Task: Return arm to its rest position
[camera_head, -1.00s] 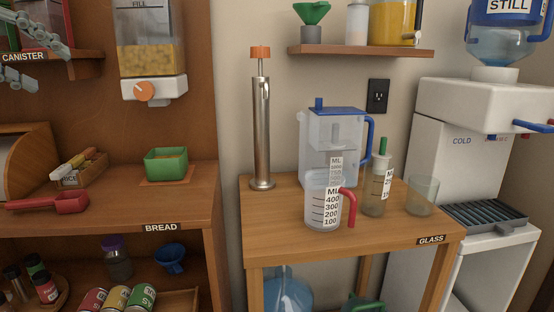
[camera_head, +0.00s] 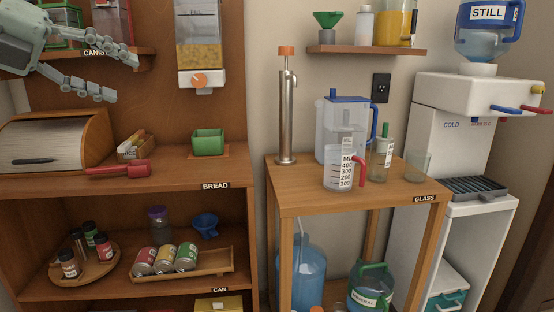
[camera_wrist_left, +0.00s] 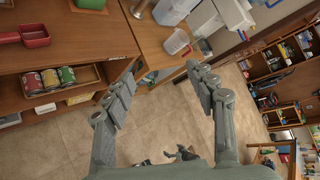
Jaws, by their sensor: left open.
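My left gripper (camera_head: 112,70) is at the upper left of the head view, raised in front of the wooden shelf unit. Its two fingers are spread apart with nothing between them. The left wrist view shows the same fingers (camera_wrist_left: 160,95) wide open, with tiled floor and the side of the wooden table behind the gap. My right gripper does not show in either view.
A clear measuring jug (camera_head: 340,172), a filter pitcher (camera_head: 333,120) and a steel pump (camera_head: 286,115) stand on the wooden table (camera_head: 300,195). A white water dispenser (camera_head: 450,150) is at right. A bread box (camera_head: 55,140) sits below my left gripper.

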